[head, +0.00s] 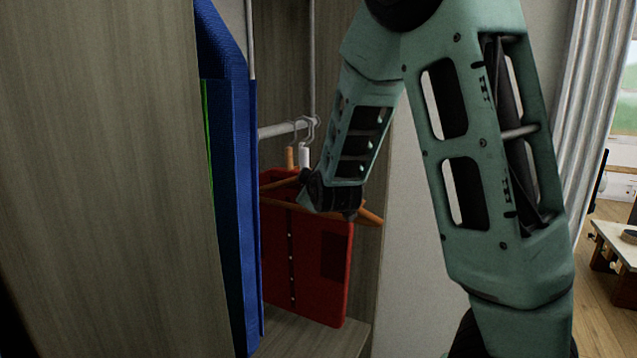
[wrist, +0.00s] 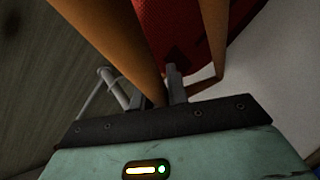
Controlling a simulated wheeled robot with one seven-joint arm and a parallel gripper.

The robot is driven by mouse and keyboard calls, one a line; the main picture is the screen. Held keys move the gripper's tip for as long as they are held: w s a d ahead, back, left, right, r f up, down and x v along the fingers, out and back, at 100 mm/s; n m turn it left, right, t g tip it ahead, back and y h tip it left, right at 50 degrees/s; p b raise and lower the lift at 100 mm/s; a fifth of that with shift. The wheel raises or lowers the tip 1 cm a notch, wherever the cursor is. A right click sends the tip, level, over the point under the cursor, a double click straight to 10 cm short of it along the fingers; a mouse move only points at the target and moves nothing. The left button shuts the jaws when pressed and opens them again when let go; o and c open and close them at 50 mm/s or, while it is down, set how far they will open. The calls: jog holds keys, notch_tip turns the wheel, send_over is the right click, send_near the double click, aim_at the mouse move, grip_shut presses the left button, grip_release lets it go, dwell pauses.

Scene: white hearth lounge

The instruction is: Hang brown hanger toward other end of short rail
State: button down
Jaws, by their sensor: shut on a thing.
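The brown hanger (head: 369,217) carries a red garment (head: 318,262) inside the wardrobe. My gripper (head: 308,187) is shut on the hanger near its upper middle. In the wrist view, the hanger's brown bars (wrist: 122,42) run past the fingers of my gripper (wrist: 156,92), with the red garment (wrist: 168,28) between them. The short rail (head: 278,130) is above, with grey hooks at its right end. A brown neck and a white neck show below these hooks. My wrist partly hides this area, so I cannot tell whether the brown hanger's hook rests on the rail.
A blue garment (head: 237,180) with a green edge (head: 206,115) hangs at the left, close to the red one. The wardrobe's wooden side panel (head: 105,180) fills the left. A pale wall (head: 412,240) and a curtain (head: 597,110) lie to the right.

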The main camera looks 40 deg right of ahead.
aim_at(281, 184)
jog(key=shift+w+a+p, duration=0.25)
jog(key=shift+w+a, duration=0.25)
jog(key=shift+w, duration=0.9)
jog(key=shift+w+a+p, duration=0.3)
jog(key=shift+w+a, duration=0.25)
jog(key=shift+w, duration=0.85)
jog(key=shift+w+a+p, duration=0.25)
jog(key=shift+w+a, duration=0.25)
jog(key=shift+w, duration=0.9)
jog(key=shift+s+f+b, duration=0.1)
jog(key=shift+f+b, duration=0.5)
jog(key=shift+f, duration=0.2)
jog(key=c, duration=1.3)
grip_release()
jog(key=shift+s, duration=0.1)
jog(key=b+v, duration=0.2)
jog(key=v, duration=1.5)
jog(key=shift+s+b, duration=0.15)
jog(key=shift+b, duration=0.2)
